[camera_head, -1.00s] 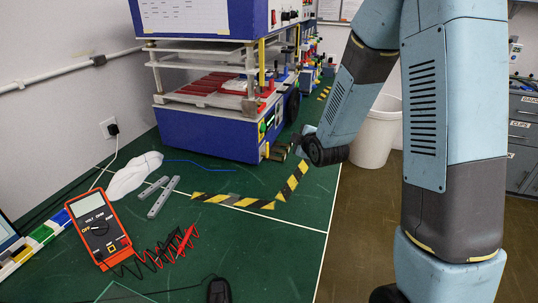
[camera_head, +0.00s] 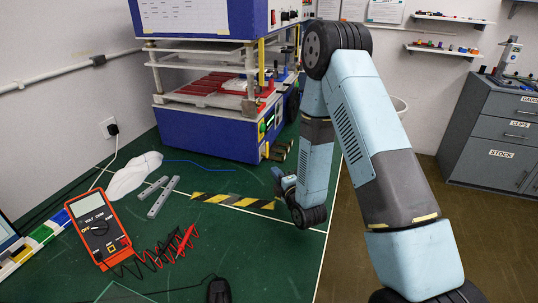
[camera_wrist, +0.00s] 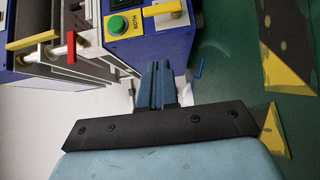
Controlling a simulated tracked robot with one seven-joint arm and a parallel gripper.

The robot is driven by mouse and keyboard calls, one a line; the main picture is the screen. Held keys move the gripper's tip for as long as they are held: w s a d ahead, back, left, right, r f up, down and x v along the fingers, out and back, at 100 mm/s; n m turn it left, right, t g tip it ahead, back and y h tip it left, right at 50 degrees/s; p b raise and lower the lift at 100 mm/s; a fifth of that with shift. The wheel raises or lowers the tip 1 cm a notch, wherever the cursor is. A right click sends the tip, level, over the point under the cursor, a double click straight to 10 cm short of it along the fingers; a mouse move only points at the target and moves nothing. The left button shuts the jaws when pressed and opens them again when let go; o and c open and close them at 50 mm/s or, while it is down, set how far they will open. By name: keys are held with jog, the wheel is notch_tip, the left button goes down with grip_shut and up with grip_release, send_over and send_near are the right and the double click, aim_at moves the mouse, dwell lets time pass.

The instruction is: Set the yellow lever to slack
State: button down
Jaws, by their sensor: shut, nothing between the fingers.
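A blue-based machine stands on the green bench, with its panel on the right end. A short yellow lever (camera_head: 267,150) is low on that panel. In the wrist view the yellow lever (camera_wrist: 163,8) shows at the top edge, beside a green button (camera_wrist: 116,25) with a label. Any slack marking is not readable. My gripper (camera_head: 279,181) is in front of and below the panel, apart from the lever. In the wrist view my gripper (camera_wrist: 157,80) is shut and empty, its fingers pointing toward the panel with a gap between.
A taller yellow bar (camera_head: 261,62) and a red-tipped one (camera_wrist: 71,47) stand higher on the machine. Striped tape (camera_head: 235,201) marks the bench in front. An orange multimeter (camera_head: 98,229) with leads lies left.

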jog(key=x, duration=0.9)
jog(key=shift+w+a, duration=0.1)
jog(key=shift+w, duration=0.25)
jog(key=shift+w+d, duration=0.15)
jog(key=shift+w, duration=0.45)
jog(key=shift+w+d, duration=0.2)
jog(key=shift+w, duration=0.35)
jog(key=shift+w+d, duration=0.25)
jog(key=shift+w, duration=0.6)
